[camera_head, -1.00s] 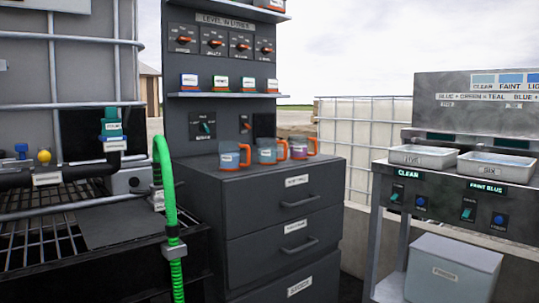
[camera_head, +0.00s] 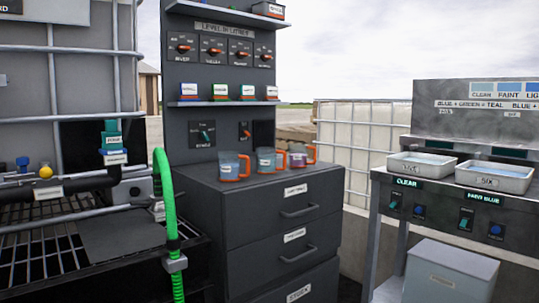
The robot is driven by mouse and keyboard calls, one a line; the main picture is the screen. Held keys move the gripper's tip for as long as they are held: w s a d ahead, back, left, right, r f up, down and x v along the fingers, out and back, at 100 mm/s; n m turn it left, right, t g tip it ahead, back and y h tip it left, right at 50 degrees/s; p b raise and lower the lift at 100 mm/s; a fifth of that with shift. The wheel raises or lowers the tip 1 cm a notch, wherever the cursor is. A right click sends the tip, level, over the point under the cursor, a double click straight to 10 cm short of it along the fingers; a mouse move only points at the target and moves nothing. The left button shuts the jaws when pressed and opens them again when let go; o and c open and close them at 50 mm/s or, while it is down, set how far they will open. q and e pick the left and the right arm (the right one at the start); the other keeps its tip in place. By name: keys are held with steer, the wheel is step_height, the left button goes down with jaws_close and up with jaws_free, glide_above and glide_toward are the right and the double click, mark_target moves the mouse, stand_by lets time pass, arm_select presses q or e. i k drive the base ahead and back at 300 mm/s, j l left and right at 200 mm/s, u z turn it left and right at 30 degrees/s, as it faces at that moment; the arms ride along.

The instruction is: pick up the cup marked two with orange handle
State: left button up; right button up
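Three cups stand upright in a row on top of the dark drawer cabinet (camera_head: 210,181). The left cup (camera_head: 229,167) is blue-grey with an orange handle on its right. The middle cup (camera_head: 265,161) is similar, also with an orange handle. The right cup (camera_head: 297,161) has a purplish body or label and an orange-red handle. The marks on the cups are too small to read, so I cannot tell which is marked two. Neither of my grippers is in view.
A green hose (camera_head: 168,200) hangs in front of the cabinet's left side. A metal grate (camera_head: 40,248) lies at the left. Shelves with small labelled blocks (camera_head: 220,91) rise behind the cups. A bench at right holds two white trays (camera_head: 421,165) (camera_head: 494,178) and stands over a grey bin (camera_head: 450,275).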

mark_target(266, 157)
steer(key=i+z, duration=0.4)
steer(key=i+j+z, duration=0.1)
steer(key=i+z, duration=0.25)
steer(key=i, duration=0.2)
steer(key=i+j+z, duration=0.25)
steer(key=i+z, duration=0.15)
steer(key=i, duration=0.1)
